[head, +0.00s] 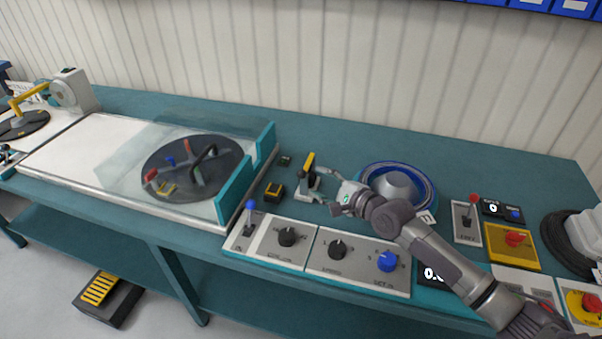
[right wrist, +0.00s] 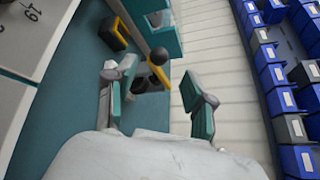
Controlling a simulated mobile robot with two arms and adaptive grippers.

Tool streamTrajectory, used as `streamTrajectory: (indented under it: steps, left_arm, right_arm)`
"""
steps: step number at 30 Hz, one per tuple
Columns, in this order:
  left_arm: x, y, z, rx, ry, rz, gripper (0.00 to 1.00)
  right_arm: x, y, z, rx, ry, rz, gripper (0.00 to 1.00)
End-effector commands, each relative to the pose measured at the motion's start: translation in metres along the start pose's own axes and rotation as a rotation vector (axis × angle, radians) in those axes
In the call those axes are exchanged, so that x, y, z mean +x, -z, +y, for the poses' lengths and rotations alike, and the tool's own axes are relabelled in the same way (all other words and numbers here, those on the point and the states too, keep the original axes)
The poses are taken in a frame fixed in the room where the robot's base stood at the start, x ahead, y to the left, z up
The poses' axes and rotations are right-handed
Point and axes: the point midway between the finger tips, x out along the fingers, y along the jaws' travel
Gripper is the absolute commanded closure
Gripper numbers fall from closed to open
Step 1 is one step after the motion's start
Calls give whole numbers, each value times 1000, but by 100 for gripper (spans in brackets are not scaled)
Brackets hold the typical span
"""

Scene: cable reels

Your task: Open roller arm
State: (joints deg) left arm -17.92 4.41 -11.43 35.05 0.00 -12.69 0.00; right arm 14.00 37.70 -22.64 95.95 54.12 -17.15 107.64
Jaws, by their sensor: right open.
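The roller arm device (head: 308,184) stands on the teal bench in the middle of the head view. It has a small pale base, an upright yellow-and-black part and a dark ball knob. My right gripper (head: 323,187) comes in from the right, open, with its fingers close to the device. In the right wrist view the dark ball knob (right wrist: 158,56) shows beyond the open gripper (right wrist: 163,85), in the gap between its fingers. I cannot tell whether a finger touches it. My left gripper does not show.
A turntable (head: 190,168) under a clear cover with teal ends lies to the left. A small yellow-and-black block (head: 274,192) sits left of the device. A knob panel (head: 338,262) runs along the front. A blue-rimmed reel (head: 399,188) is behind my right arm.

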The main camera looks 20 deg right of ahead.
Motion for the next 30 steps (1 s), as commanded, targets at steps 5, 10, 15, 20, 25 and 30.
streamTrajectory:
  steps: [5,10,15,20,25,30]
  left_arm:
    - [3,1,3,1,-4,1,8]
    - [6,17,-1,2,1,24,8]
    - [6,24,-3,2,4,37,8]
    - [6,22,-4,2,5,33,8]
    - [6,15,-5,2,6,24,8]
    - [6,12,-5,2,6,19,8]
  right_arm:
    - [39,0,-1,0,2,-1,47]
    - [63,0,0,1,0,-1,47]
    - [73,0,0,0,-1,1,47]
    - [75,0,0,0,-1,1,47]
    - [74,0,0,0,-1,1,53]
    - [74,0,0,0,-1,1,82]
